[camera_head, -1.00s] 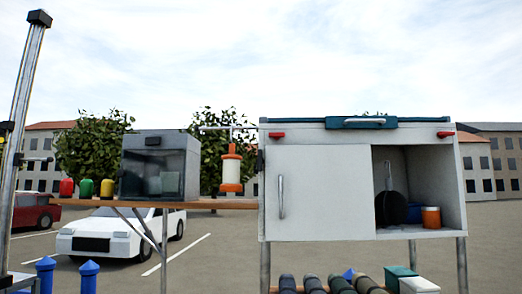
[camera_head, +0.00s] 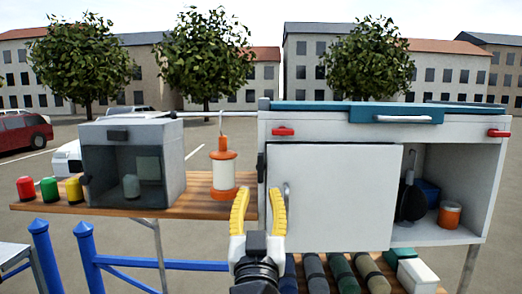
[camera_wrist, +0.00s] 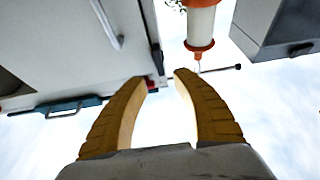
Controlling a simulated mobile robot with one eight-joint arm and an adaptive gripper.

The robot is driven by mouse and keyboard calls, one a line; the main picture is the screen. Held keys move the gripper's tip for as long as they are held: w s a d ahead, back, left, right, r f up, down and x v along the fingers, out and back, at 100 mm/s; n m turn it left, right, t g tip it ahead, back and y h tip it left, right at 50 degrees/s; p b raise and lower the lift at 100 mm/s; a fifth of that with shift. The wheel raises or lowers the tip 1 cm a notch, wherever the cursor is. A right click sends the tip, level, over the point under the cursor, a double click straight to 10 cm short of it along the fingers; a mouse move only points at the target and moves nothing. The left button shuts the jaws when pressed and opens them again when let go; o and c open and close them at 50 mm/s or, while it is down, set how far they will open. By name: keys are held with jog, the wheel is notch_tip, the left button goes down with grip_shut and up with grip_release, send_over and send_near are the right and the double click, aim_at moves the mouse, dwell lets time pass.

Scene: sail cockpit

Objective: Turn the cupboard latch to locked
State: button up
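The white cupboard (camera_head: 383,240) stands at right in the head view, its pale door (camera_head: 335,200) covering the left part and its right part open. A red latch-like piece (camera_head: 283,131) sits at its upper left and another (camera_head: 498,133) at its upper right. A small black fitting (camera_head: 261,165) is on its left edge. I cannot tell which is the latch. My gripper (camera_head: 259,208) is open and empty, in front of the cupboard's left edge. In the wrist view the open fingers (camera_wrist: 162,80) point toward that edge, with a red piece (camera_wrist: 151,85) partly hidden behind one fingertip.
An orange-and-white lantern (camera_head: 223,168) hangs left of the cupboard. A glass-fronted box (camera_head: 135,165) and several coloured canisters (camera_head: 48,189) stand on the wooden shelf (camera_head: 200,205). A teal lid (camera_head: 365,113) tops the cupboard. Dark rolls (camera_head: 340,272) lie below it. Blue posts (camera_head: 91,258) stand at lower left.

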aim_at(261, 168)
jog(key=p+x, duration=0.2)
jog(key=x, duration=0.8)
grip_shut()
jog(key=shift+s, duration=0.15)
